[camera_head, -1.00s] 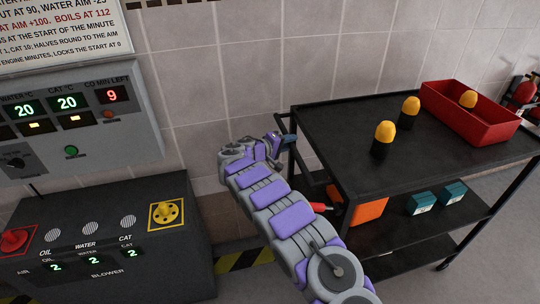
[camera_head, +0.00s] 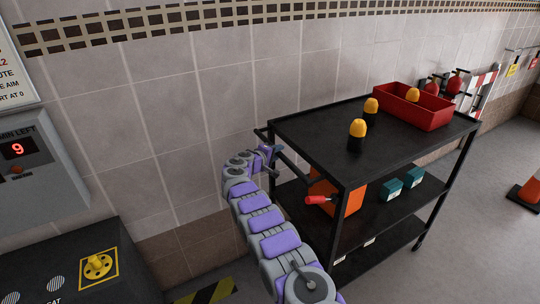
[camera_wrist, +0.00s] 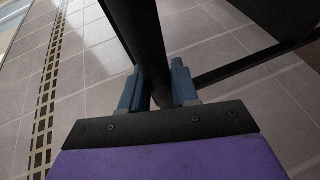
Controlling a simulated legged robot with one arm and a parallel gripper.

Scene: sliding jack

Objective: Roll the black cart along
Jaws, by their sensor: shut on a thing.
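The black cart (camera_head: 320,135) stands along the wall to the right in the head view. It has a top tray and lower shelves. My gripper (camera_head: 270,153) is at the cart's left end, at its push handle. In the wrist view my gripper (camera_wrist: 159,88) has its two blue fingers on either side of the black handle bar (camera_wrist: 146,45), shut on it. The far wheels are partly visible, and my arm hides part of the cart's lower left side.
On the cart are a red bin (camera_head: 412,113), yellow-topped black items (camera_head: 357,134), an orange box (camera_head: 347,197) and teal boxes (camera_head: 392,190). A control console (camera_head: 75,270) stands at left. Grey floor is open to the right, with an orange cone (camera_head: 527,194) at the far edge.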

